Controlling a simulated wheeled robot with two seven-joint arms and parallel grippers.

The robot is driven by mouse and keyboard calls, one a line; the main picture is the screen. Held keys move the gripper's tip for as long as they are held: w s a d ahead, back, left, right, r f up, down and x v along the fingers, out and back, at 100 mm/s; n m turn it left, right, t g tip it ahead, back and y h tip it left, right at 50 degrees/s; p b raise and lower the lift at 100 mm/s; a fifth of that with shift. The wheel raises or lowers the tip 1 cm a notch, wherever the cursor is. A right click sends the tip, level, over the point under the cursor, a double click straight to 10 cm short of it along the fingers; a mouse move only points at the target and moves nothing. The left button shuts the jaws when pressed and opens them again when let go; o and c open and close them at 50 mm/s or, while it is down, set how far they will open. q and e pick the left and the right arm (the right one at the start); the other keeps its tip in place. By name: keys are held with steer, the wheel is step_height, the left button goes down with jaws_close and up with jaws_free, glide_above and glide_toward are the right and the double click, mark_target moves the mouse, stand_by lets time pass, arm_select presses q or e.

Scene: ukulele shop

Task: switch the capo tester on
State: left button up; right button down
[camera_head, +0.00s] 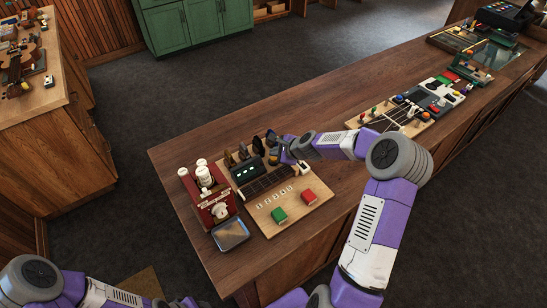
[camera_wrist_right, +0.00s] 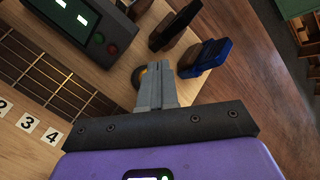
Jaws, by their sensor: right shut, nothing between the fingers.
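The capo tester is a light wooden board (camera_head: 262,218) on the counter's near left end. It carries a dark fretboard (camera_head: 266,184), number tiles, a green block (camera_head: 279,215), a red block (camera_head: 308,196) and a dark display box (camera_head: 247,171). The display box is lit in the right wrist view (camera_wrist_right: 84,27), with a green and a red dot on it. My right gripper (camera_head: 284,157) is shut and empty at the board's back right. In the wrist view its fingertips (camera_wrist_right: 155,70) partly hide a round knob with an orange-yellow middle (camera_wrist_right: 138,76). I cannot tell whether they touch.
Dark and blue capos (camera_wrist_right: 204,57) stand close to the right of my fingertips. A red device with white knobs (camera_head: 208,192) and a metal tray (camera_head: 231,234) are left of the board. Another board with pedals (camera_head: 405,117) lies farther right. The counter's back left is clear.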

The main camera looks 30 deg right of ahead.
mark_target(275, 159)
steer(key=shift+r+p, duration=2)
steer(key=shift+r, duration=1.05)
steer(key=shift+f, duration=0.1)
